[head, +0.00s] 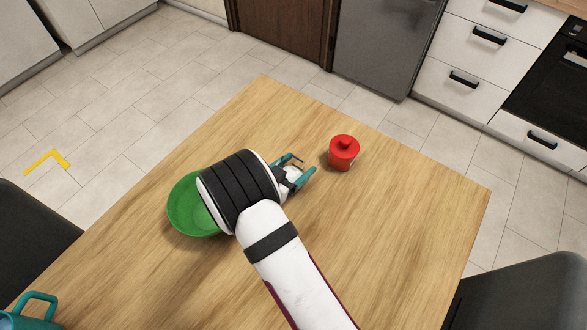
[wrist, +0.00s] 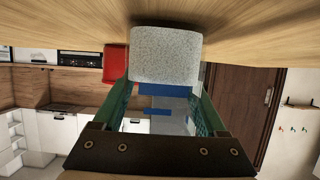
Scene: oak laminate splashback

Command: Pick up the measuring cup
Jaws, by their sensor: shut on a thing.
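My gripper (head: 301,166) is over the middle of the table, with its teal fingers pointing to the upper right. In the wrist view, the fingers (wrist: 166,98) are shut on a pale grey speckled, blocky thing (wrist: 165,55), close to the wooden surface. A pale bit shows between the fingers in the head view, but most of the held thing is hidden. I cannot tell from its shape whether it is the measuring cup. A teal cup with a handle (head: 37,305) is at the lower left corner, partly cut off.
A red lidded pot (head: 343,153) stands just right of my gripper and also shows in the wrist view (wrist: 115,62). A green plate or bowl (head: 185,215) lies left, partly under my arm. The right part of the wooden table (head: 420,210) is clear. Dark chairs flank it.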

